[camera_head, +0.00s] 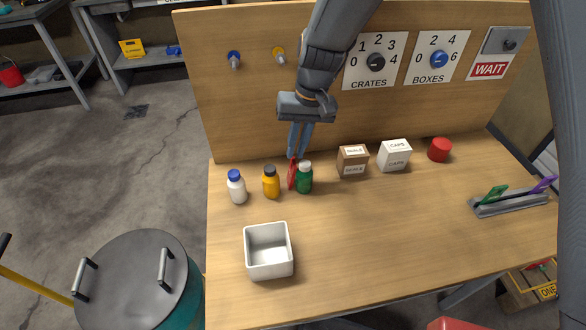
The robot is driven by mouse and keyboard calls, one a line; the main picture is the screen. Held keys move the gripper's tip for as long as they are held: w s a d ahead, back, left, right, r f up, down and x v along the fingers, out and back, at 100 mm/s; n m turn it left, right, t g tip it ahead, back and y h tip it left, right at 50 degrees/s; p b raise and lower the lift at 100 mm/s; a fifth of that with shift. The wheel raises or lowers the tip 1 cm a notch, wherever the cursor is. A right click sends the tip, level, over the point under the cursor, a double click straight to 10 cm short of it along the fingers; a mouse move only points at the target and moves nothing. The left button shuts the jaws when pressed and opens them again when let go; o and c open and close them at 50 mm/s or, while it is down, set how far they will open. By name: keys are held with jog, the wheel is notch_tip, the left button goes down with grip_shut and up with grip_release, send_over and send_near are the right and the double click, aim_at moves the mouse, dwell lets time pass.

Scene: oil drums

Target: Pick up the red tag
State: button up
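The red tag (292,174) is upright between the yellow bottle and the green bottle, close against the green bottle's left side in this view. My gripper (297,156) points down above the table, with its blue fingers close together at the top end of the tag. The fingers appear shut on the tag. Whether the tag's lower end touches the table is hard to tell.
A white bottle (237,187), a yellow bottle (271,183) and a green bottle (305,179) stand closely beside the tag. A white bin (269,265) is in front. Brown box (352,162), white box (394,156), red cylinder (439,150) and tag rack (509,204) stand right. The table's front middle is clear.

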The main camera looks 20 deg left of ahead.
aim_at(294, 161)
jog(key=shift+s+a+f+p, duration=0.15)
jog(key=shift+f+p, duration=0.3)
jog(key=shift+f, duration=0.65)
jog(key=shift+s+a+f+p, duration=0.1)
jog(key=shift+f+p, duration=0.4)
jog(key=shift+f, duration=0.55)
jog(key=shift+s+a+f+p, duration=0.15)
jog(key=shift+f+p, duration=0.3)
jog(key=shift+f, duration=0.65)
jog(key=shift+w, duration=0.15)
jog(key=shift+c, duration=1.2)
grip_shut()
jog(key=shift+r+b, duration=1.55)
jog(key=shift+r, duration=3.45)
